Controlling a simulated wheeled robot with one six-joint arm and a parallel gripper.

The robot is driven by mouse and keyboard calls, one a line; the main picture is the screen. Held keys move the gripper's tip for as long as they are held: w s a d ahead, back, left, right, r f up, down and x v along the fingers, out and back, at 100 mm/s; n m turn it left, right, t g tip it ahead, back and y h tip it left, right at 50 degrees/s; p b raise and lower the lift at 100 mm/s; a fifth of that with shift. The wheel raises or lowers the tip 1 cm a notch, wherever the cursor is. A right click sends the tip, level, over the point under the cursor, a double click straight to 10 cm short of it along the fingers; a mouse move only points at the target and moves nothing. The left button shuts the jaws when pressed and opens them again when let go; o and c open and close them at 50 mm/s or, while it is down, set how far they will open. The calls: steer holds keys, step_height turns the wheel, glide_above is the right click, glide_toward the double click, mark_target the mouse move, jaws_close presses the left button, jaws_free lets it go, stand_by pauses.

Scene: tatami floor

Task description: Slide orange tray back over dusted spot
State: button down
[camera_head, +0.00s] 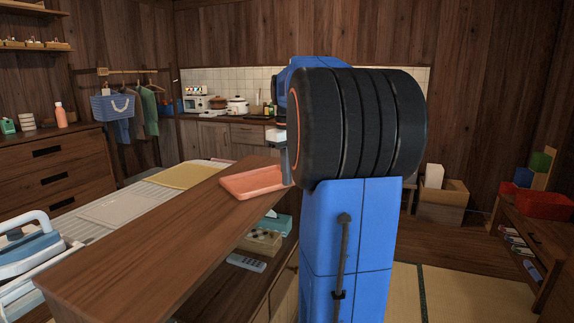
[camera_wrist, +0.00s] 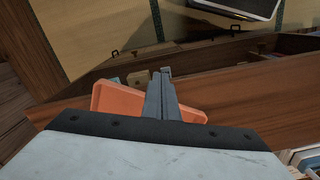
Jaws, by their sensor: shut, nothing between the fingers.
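The orange tray (camera_head: 255,181) lies on the top of a long wooden shelf unit (camera_head: 150,232), toward its far end. In the wrist view the tray (camera_wrist: 122,102) shows on both sides of my gripper (camera_wrist: 163,76). The gripper's fingers are together with nothing between them, and they overlap the tray in this view. Whether they touch it I cannot tell. In the head view my own arm hides most of the gripper (camera_head: 285,165) and the tray's right end. No dusted spot can be made out on the bare wood.
An ironing board with a yellow cloth (camera_head: 188,175) stands left of the shelf unit, with a blue iron (camera_head: 28,252) at its near end. A remote (camera_head: 246,262) and a tissue box (camera_head: 275,223) sit on the lower shelf. The near part of the wooden top is clear.

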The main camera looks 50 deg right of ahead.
mark_target(277, 193)
steer(key=shift+w+f, duration=1.9)
steer(key=shift+w, duration=0.15)
steer(key=shift+a, duration=0.1)
steer(key=w, duration=0.6)
steer(key=shift+a, duration=0.1)
